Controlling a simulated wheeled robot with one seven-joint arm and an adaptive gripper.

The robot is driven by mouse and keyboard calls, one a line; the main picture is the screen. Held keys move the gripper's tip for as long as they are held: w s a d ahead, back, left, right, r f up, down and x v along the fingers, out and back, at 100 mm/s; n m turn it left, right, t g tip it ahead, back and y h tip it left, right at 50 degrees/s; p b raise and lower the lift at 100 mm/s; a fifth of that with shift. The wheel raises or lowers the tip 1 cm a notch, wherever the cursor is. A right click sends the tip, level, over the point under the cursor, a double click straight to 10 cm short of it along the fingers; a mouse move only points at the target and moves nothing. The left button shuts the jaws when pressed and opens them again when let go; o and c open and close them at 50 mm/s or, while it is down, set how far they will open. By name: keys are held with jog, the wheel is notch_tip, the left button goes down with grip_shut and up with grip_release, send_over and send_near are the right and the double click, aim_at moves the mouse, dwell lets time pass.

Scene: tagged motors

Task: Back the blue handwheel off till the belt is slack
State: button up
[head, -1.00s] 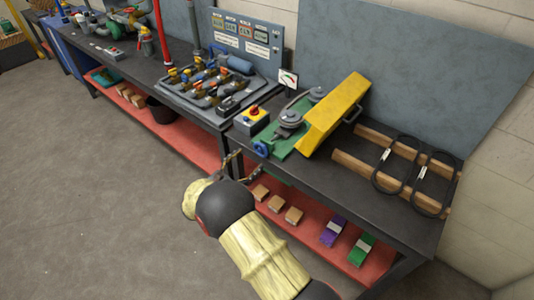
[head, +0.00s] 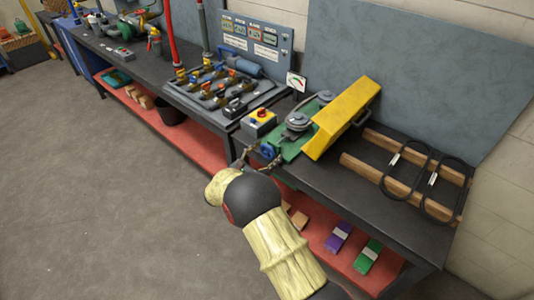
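The blue handwheel (head: 267,151) sits at the front end of the green base plate (head: 290,149), near the bench's front edge. Two grey pulleys, a nearer one (head: 298,121) and a farther one (head: 324,97), stand on the plate. The belt between them is too small and partly covered to judge its tension. A yellow guard (head: 343,116) stands tilted along their right side. My gripper (head: 260,158) is open at the handwheel, one finger to its left and one to its lower right. I cannot tell whether either finger touches it.
A small gauge card (head: 297,81) is behind. Black spare belts (head: 407,168) lie on wooden bars at right. Boxes sit on the red shelf (head: 315,222) below.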

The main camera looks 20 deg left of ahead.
jog(key=c, duration=1)
jog(key=shift+c, duration=0.3)
jog(key=shift+n+p, duration=0.3)
jog(key=shift+p, duration=0.05)
jog(key=shift+r+n+p, duration=0.1)
jog(key=shift+n+p, duration=0.85)
jog(key=shift+n, duration=0.25)
jog(key=shift+d+n+p, duration=0.1)
jog(key=shift+n+p, duration=0.7)
jog(key=shift+n, duration=0.5)
jog(key=o, duration=1.2)
jog(key=shift+c, duration=0.2)
